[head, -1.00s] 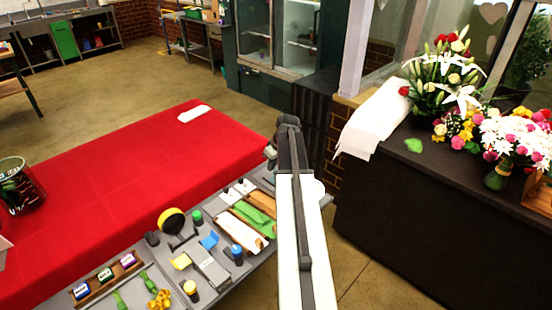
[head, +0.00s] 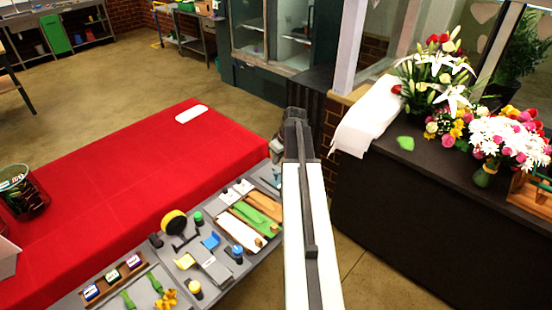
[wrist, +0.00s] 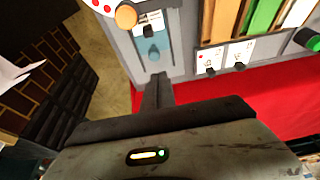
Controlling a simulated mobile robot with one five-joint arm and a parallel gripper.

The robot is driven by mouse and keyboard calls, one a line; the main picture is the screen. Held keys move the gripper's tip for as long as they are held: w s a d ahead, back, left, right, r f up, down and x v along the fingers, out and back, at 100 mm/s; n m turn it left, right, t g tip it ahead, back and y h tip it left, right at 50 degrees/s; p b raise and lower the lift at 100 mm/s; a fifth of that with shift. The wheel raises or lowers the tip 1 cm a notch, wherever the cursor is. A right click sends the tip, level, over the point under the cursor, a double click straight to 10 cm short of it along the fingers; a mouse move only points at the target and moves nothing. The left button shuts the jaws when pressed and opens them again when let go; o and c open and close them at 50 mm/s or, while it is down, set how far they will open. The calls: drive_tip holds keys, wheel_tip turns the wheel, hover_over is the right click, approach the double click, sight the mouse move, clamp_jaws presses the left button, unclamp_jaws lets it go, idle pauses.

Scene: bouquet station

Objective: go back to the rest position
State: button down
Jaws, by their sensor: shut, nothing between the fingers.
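My arm rises through the middle of the head view, and its far end stands by the right end of the grey work tray (head: 215,284). My gripper (wrist: 157,92) is shut and empty in the wrist view, pointing towards the edge of the tray, which also shows there (wrist: 187,62). In the head view the gripper is mostly hidden behind the arm. No rest mark or stand for the arm can be made out.
A red-covered table (head: 120,185) lies behind the tray, with a wire basket (head: 22,192) at left. The tray holds wrapping rolls (head: 242,230), a yellow-black reel (head: 174,222) and small tools. A dark counter (head: 400,205) with bouquets (head: 505,140) stands right, a floor gap between.

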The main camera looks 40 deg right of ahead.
drive_tip(key=p+v, duration=0.1)
drive_tip(key=v, duration=0.2)
drive_tip(key=shift+r+p, duration=0.25)
drive_tip(key=shift+p, duration=0.05)
